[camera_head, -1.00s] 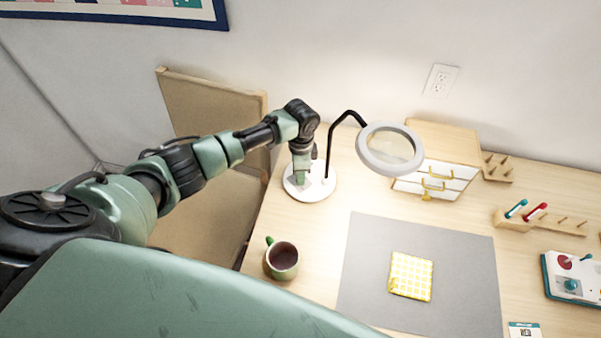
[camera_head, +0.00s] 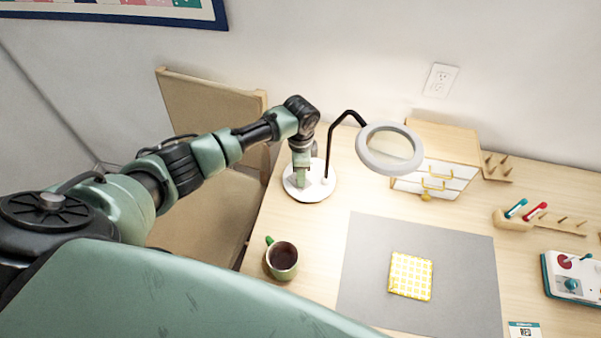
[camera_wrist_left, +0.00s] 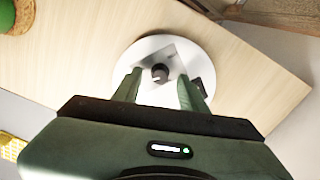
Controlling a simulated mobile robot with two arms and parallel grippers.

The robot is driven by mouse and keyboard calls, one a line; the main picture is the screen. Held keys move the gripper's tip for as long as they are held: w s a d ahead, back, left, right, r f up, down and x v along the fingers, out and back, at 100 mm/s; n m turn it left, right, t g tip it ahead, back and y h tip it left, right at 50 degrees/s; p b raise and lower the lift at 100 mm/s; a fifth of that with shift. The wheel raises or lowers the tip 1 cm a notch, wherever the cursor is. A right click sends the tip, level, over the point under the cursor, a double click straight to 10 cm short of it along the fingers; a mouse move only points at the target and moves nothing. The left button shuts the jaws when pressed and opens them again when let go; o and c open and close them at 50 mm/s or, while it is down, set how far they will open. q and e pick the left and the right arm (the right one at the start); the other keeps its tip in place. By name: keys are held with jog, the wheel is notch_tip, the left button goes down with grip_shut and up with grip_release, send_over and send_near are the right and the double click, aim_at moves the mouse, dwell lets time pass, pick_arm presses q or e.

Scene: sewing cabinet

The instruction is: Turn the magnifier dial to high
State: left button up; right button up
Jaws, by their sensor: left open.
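The magnifier lamp has a white ring head (camera_head: 389,150) on a black bent arm and a round white base (camera_head: 309,194) on the table. In the left wrist view the base (camera_wrist_left: 150,50) carries a small dark dial (camera_wrist_left: 160,73). My left gripper (camera_wrist_left: 160,84) is open over the base, with one finger on each side of the dial. The dial's setting marks are too small to read, and I cannot tell whether the fingers touch it. In the head view my left gripper (camera_head: 301,180) points down at the base and hides the dial. My right gripper is not in view.
A mug (camera_head: 282,259) stands at the table's left edge. A grey mat (camera_head: 365,270) bears a folded yellow checked cloth (camera_head: 411,276). A small drawer cabinet (camera_head: 440,140) stands behind the ring head. A chair (camera_head: 215,110) is left of the table.

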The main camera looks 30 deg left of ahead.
pick_arm(q)
notch_tip(320, 180, up, 7)
jog(key=shift+f+b, duration=0.1)
jog(key=shift+b, duration=0.3)
dwell(0.4)
